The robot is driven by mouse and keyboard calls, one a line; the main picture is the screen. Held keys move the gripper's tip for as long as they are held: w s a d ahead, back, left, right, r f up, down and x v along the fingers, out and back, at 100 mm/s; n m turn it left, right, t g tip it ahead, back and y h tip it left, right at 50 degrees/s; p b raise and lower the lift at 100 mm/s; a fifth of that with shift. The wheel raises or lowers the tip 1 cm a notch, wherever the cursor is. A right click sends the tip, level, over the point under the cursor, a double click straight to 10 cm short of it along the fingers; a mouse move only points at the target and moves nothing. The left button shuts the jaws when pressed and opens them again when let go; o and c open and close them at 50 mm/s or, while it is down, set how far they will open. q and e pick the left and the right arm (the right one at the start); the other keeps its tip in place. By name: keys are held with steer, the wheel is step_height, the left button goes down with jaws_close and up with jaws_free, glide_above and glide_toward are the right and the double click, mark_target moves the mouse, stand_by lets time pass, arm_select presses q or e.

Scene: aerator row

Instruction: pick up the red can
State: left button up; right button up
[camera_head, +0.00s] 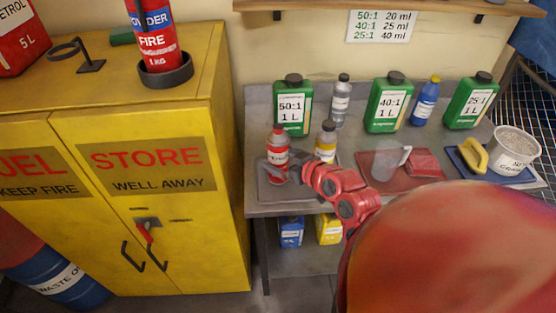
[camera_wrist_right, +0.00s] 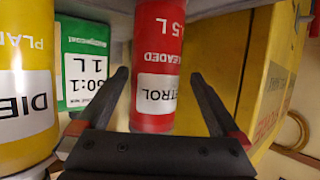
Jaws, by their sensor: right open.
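The red can (camera_head: 278,139) is a small upright bottle-shaped can with a white label and grey cap, standing on a grey mat at the bench's left end. It also shows in the right wrist view (camera_wrist_right: 158,50), upside down, with a petrol label. My right gripper (camera_head: 279,170) is open at the can. In the wrist view its two dark fingers (camera_wrist_right: 160,75) lie on either side of the can, with a visible gap at each side. Part of the can is hidden by the gripper in the head view. My left gripper is not in view.
A yellow diesel can (camera_head: 326,143) stands just right of the red can. Green bottles (camera_head: 291,104) line the back. A clear jug (camera_head: 386,162) sits on a red mat to the right. The yellow cabinet (camera_head: 190,190) rises close on the left.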

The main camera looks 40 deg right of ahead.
mark_target(273, 155)
steer(key=shift+w+f+p, duration=0.3)
steer(key=shift+w+p, duration=0.05)
steer(key=shift+w, duration=0.15)
steer(key=x, duration=0.1)
steer(key=p+x, duration=0.1)
steer(key=x, duration=0.1)
steer(key=shift+d+f, duration=0.2)
steer(key=shift+f, duration=0.15)
steer(key=shift+w+f, duration=0.3)
steer(key=shift+w, duration=0.15)
steer(key=c, duration=1.4)
steer(key=shift+c, duration=0.3)
steer(key=shift+r, duration=0.15)
